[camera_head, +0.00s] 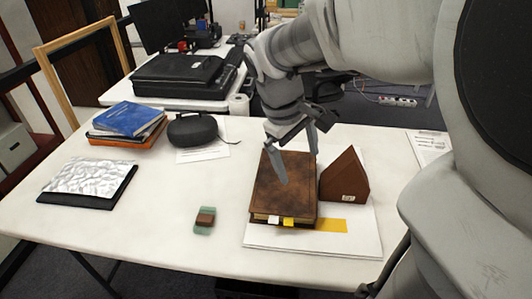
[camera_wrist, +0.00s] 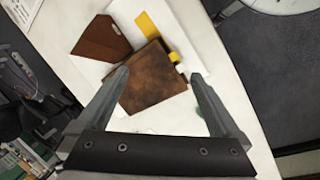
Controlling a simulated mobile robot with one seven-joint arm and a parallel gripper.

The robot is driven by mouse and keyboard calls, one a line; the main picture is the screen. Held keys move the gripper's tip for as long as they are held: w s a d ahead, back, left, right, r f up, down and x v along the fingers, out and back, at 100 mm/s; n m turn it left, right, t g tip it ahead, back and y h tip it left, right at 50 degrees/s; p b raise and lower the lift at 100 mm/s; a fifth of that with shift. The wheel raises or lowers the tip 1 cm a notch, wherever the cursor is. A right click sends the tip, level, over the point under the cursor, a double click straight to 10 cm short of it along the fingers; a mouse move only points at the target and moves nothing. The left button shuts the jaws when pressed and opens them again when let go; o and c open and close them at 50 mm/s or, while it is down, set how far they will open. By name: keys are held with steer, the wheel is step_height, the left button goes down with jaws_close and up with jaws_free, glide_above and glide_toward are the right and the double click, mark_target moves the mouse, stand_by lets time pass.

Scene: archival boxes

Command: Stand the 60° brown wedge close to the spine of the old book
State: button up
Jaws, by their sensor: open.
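The old book (camera_head: 283,179) is brown and mottled and lies flat on a white sheet; it also shows in the wrist view (camera_wrist: 155,85). White and yellow tabs stick out at its near edge. The brown wedge (camera_head: 345,178), with a pointed top and a small pale label, is just right of the book. The wrist view shows the wedge (camera_wrist: 102,40) beside the book; I cannot tell whether they touch. My gripper (camera_head: 299,168) is open and empty above the book, its fingers (camera_wrist: 160,74) apart over the cover.
A yellow strip (camera_head: 332,226) lies on the white sheet (camera_head: 310,242). A small green and brown block stack (camera_head: 204,220) is left of the book. Farther left are a silvery pad (camera_head: 90,176), blue and orange books (camera_head: 128,119) and a black case (camera_head: 196,129). The table's front left is clear.

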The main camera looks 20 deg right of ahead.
steer(key=s+a+r+m+t+y, duration=0.3)
steer(key=s+a+m+t, duration=0.1)
steer(key=s+a, duration=0.5)
steer(key=shift+s+a+t, duration=0.15)
steer(key=shift+t, duration=0.45)
steer(key=shift+r, duration=0.15)
